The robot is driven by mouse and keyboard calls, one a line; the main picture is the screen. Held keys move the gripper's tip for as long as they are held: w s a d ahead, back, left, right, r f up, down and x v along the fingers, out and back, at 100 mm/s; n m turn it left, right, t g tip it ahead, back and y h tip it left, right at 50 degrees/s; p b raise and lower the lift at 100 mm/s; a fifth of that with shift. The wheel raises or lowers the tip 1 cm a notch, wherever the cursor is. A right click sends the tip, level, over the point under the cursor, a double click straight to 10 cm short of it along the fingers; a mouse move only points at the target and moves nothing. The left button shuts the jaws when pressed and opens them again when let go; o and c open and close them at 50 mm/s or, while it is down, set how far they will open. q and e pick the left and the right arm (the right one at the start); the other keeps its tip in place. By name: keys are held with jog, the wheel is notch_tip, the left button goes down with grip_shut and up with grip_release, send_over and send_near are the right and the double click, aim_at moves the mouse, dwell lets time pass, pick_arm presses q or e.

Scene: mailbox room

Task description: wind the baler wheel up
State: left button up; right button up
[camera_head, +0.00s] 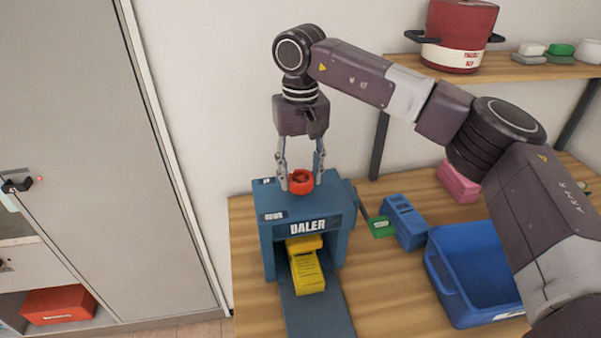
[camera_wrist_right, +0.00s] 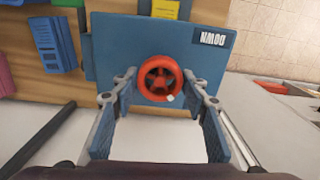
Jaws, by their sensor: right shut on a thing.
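The blue baler (camera_head: 300,220) stands on the wooden table, with "BALER" written on its front. Its red wheel (camera_head: 301,182) sits on top; in the right wrist view the wheel (camera_wrist_right: 160,79) shows its spokes and a small white mark at its lower right rim. My right gripper (camera_head: 301,180) points down over the baler with its fingers on either side of the wheel, shut on it. In the right wrist view a "DOWN" label (camera_wrist_right: 213,41) is on the baler's top. A yellow block (camera_head: 307,270) lies in the baler's front opening. My left gripper is not in view.
A blue bin (camera_head: 440,275) stands on the table at the right. A blue block (camera_head: 404,222), a green item (camera_head: 381,227) and a pink block (camera_head: 458,182) are beside the baler. A shelf (camera_head: 545,72) with a red pot (camera_head: 460,35) is above.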

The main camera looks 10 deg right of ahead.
aim_at(300, 177)
jog(key=shift+r+n, duration=0.1)
jog(key=shift+n, duration=0.5)
jog(key=o, duration=1.2)
jog(key=shift+c, duration=0.2)
notch_tip(300, 177, up, 12)
